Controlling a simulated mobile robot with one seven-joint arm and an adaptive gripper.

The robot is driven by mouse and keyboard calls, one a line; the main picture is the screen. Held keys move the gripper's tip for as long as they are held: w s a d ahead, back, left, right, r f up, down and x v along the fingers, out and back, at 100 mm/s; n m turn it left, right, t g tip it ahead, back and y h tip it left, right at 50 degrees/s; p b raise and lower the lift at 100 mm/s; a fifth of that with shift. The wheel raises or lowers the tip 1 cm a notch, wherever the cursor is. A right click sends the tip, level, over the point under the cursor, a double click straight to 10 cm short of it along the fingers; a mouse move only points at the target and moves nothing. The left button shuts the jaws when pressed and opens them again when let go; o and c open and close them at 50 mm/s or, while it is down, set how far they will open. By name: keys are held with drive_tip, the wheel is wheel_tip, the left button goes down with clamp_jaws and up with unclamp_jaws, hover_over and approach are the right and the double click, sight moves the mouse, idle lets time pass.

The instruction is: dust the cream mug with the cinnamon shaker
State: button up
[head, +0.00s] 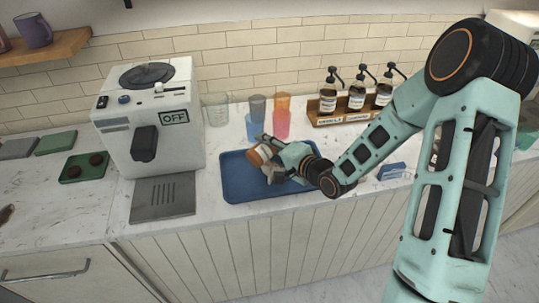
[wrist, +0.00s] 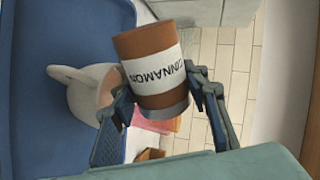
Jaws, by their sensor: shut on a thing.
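My gripper (head: 267,149) is shut on the brown cinnamon shaker (head: 256,157), above the blue tray (head: 236,188). The shaker looks tilted in the head view. In the wrist view the shaker (wrist: 145,45) sits between both fingers, its white CINNAMON label facing the camera and a grey end near the fingers. The cream mug (wrist: 80,98) stands beside and beyond the shaker, its handle at the left and its opening partly hidden by the shaker and a finger. In the head view the mug (head: 272,175) is mostly hidden below the gripper.
Behind the tray stand a clear glass (head: 215,108) and stacked blue (head: 254,123) and pink-orange cups (head: 282,118). A coffee machine (head: 150,120) reading OFF is at the left. A wooden rack (head: 326,119) of pump bottles is at the back right. The tray's left part is bare.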

drive_tip(key=shift+w+r+n+t+h+b, duration=0.1)
drive_tip(key=shift+r+n+t+h+b, duration=0.15)
drive_tip(key=shift+n+b, duration=0.5)
drive_tip(key=shift+r+n+t+h+b, duration=0.2)
drive_tip(key=shift+n+t+b, duration=0.15)
drive_tip(key=shift+b, duration=0.75)
drive_tip(key=shift+w+d+r+n+t+h+b, duration=0.15)
drive_tip(key=shift+r+n+t+b, duration=0.15)
drive_tip(key=shift+n+b, duration=0.55)
drive_tip(key=shift+d+r+n+t+h+b, duration=0.1)
drive_tip(key=shift+r+n+t+b, duration=0.25)
drive_tip(key=shift+b, duration=0.95)
idle(0.4)
drive_tip(key=shift+w+r, duration=0.1)
drive_tip(key=shift+w, duration=0.05)
